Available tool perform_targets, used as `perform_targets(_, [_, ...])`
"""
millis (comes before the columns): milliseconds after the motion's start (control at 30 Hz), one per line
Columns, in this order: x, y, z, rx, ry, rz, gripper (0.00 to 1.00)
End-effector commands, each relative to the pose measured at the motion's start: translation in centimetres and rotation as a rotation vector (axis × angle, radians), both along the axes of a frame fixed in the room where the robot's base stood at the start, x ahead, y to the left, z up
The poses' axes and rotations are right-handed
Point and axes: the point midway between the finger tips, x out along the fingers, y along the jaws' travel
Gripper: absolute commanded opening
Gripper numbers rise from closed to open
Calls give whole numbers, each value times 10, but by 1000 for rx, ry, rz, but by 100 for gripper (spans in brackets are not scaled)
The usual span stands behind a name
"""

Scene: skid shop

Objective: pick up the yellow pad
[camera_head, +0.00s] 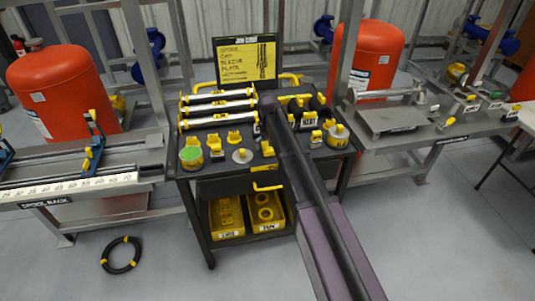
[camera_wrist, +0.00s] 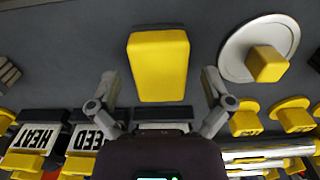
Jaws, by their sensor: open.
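The yellow pad (camera_wrist: 158,65) is a plain, rounded block on the dark cart top (camera_wrist: 70,40). In the wrist view it lies between and slightly beyond the two fingertips of my gripper (camera_wrist: 160,86). The fingers are spread on either side of it with a gap at each side, and nothing is held. In the head view a small yellow block (camera_head: 267,148) near the cart's front edge appears to be this pad. My gripper's fingers cannot be made out there, as my arm covers that area.
A pale disc with a yellow knob (camera_wrist: 267,63) lies right of the pad in the wrist view. A black ring (camera_head: 121,255) lies on the floor.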

Motion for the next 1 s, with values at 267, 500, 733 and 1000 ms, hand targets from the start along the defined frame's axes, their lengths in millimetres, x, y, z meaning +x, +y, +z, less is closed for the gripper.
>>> perform_targets(267, [0,0,-6,0,0,0,100])
perform_targets(500, [0,0,-6,0,0,0,100])
perform_targets(733, [0,0,-6,0,0,0,100])
perform_targets(1000, [0,0,-6,0,0,0,26])
